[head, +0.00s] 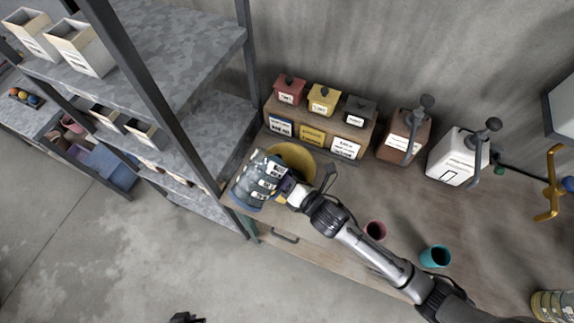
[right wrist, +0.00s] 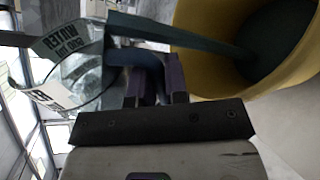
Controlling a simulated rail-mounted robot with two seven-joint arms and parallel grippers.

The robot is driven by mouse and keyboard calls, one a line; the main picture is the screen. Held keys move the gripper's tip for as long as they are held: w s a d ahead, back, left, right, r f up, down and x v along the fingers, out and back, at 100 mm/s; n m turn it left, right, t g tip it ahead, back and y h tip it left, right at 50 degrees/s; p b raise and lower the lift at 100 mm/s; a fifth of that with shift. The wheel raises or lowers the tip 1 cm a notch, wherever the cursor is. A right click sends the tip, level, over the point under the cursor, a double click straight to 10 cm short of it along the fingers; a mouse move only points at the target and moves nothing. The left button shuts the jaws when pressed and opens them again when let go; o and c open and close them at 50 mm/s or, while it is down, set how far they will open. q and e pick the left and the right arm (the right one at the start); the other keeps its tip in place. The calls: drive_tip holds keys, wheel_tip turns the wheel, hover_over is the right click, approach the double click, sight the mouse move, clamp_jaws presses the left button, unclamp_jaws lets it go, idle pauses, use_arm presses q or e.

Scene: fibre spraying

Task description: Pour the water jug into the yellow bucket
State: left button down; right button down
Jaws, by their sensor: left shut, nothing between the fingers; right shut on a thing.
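The clear water jug (head: 258,182) with white labels is tilted beside and partly in front of the yellow bucket (head: 293,154) on the workbench. My right gripper (head: 287,187) is shut on the jug's handle. In the right wrist view the jug (right wrist: 62,65) lies on its side, and the yellow bucket (right wrist: 210,45) opens to its right with dark contents. A dark blue-green strip runs from the jug into the bucket; I cannot tell whether it is water. My left gripper (head: 187,318) is shut and empty at the bottom edge of the head view, away from the bench.
Red, yellow and dark labelled boxes (head: 323,99) stand on a wooden rack behind the bucket. A brown pump container (head: 405,135) and a white one (head: 458,156) stand right of it. A pink cup (head: 375,231) and teal cup (head: 435,256) are near the arm. Metal shelving (head: 190,60) rises at left.

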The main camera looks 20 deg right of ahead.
drive_tip(key=shift+a+r, duration=0.1)
drive_tip(key=shift+r, duration=0.05)
drive_tip(key=shift+s+m+y, duration=0.1)
drive_tip(key=shift+m+y, duration=0.2)
idle(0.3)
drive_tip(key=shift+s+a+f+m+b, duration=0.1)
drive_tip(key=shift+a+f+m+b, duration=0.25)
drive_tip(key=shift+b, duration=0.35)
drive_tip(key=shift+f+m+g+b, duration=0.2)
drive_tip(key=shift+m+g+b, duration=0.1)
drive_tip(key=shift+m+b, duration=0.05)
drive_tip(key=shift+d+r+y+p, duration=0.1)
drive_tip(key=shift+d+y+p, duration=0.05)
drive_tip(key=shift+y+p, duration=0.15)
drive_tip(key=shift+d+r+m+p, duration=0.15)
drive_tip(key=shift+m+p, duration=0.25)
drive_tip(key=shift+p, duration=0.05)
idle(0.4)
drive_tip(key=shift+w+d+p, duration=0.15)
drive_tip(key=shift+w+p, duration=0.05)
drive_tip(key=shift+p, duration=0.1)
drive_tip(key=shift+m, duration=0.3)
drive_tip(key=shift+s+f+m+g+y+p, duration=0.1)
drive_tip(key=shift+f+m+g+y+p, duration=0.2)
drive_tip(key=shift+f+m+y, duration=0.15)
idle(0.7)
